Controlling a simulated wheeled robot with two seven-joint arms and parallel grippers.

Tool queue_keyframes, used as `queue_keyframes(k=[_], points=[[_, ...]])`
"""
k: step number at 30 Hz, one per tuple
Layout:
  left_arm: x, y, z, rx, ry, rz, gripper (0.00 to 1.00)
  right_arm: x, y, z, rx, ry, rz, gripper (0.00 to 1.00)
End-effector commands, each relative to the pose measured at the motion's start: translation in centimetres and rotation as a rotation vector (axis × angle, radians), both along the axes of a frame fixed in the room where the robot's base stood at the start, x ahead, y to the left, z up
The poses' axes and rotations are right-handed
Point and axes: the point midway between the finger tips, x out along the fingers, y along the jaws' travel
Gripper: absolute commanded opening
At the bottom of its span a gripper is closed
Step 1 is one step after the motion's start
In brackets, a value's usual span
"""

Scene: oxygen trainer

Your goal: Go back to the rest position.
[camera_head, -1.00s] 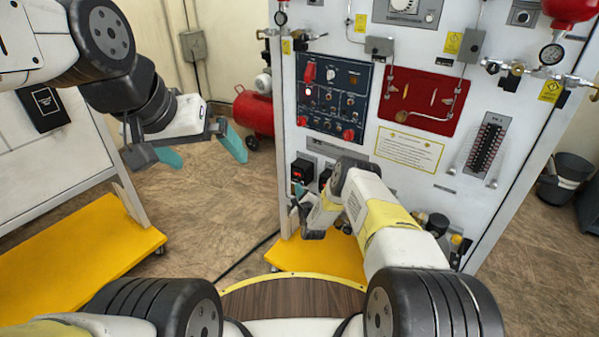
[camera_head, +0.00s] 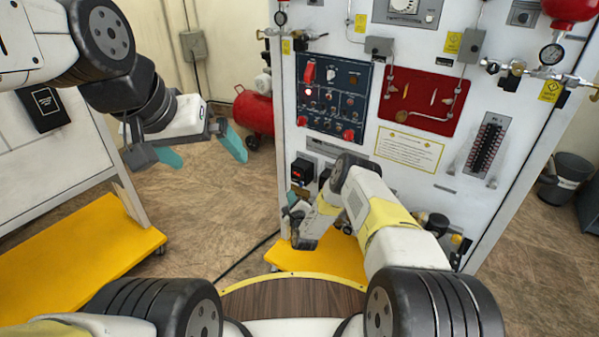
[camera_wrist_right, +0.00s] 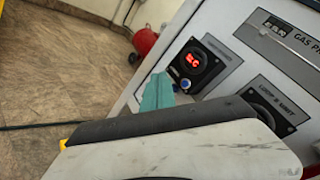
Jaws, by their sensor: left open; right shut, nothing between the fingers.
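My left gripper (camera_head: 201,156) is open and empty, with its two teal fingers spread apart at the upper left, over the floor and clear of the panel. My right gripper (camera_head: 292,212) is low in front of the trainer panel (camera_head: 460,80), left of my right forearm. In the right wrist view its teal fingertips (camera_wrist_right: 157,93) are together with nothing between them. They appear just in front of a black display unit (camera_wrist_right: 197,66) with red characters and a blue knob. I cannot tell whether they touch it. The display unit also shows in the head view (camera_head: 302,171).
The panel carries a dark blue switch board (camera_head: 334,97) and a red board (camera_head: 420,100). Its yellow base (camera_head: 320,262) stands below. A white cart with a yellow shelf (camera_head: 80,250) is at left. A red tank (camera_head: 253,112) stands behind. Brown floor between them is open.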

Motion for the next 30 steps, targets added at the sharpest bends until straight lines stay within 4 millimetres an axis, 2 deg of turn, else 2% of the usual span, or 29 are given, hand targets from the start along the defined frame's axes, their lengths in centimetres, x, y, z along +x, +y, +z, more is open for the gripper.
queue_keyframes(k=[12, 16, 20, 24, 30], points=[[0.0, 0.0, 0.0, 0.0, 0.0, 0.0, 1.0, -0.4, 0.4, 0.1, -0.001, 0.0, 0.0, 0.0], [0.0, 0.0, 0.0, 0.0, 0.0, 0.0, 1.0, 0.6, 0.3, 1.8, -0.04, 0.002, 0.014, 0.0], [0.0, 0.0, 0.0, 0.0, 0.0, 0.0, 1.0, 3.2, 0.1, 6.4, -0.166, 0.017, 0.057, 0.0], [0.0, 0.0, 0.0, 0.0, 0.0, 0.0, 1.0, 5.4, -0.4, 13.3, -0.364, 0.043, 0.126, 0.0], [0.0, 0.0, 0.0, 0.0, 0.0, 0.0, 1.0, 5.6, -1.8, 22.9, -0.65, 0.081, 0.226, 0.0]])
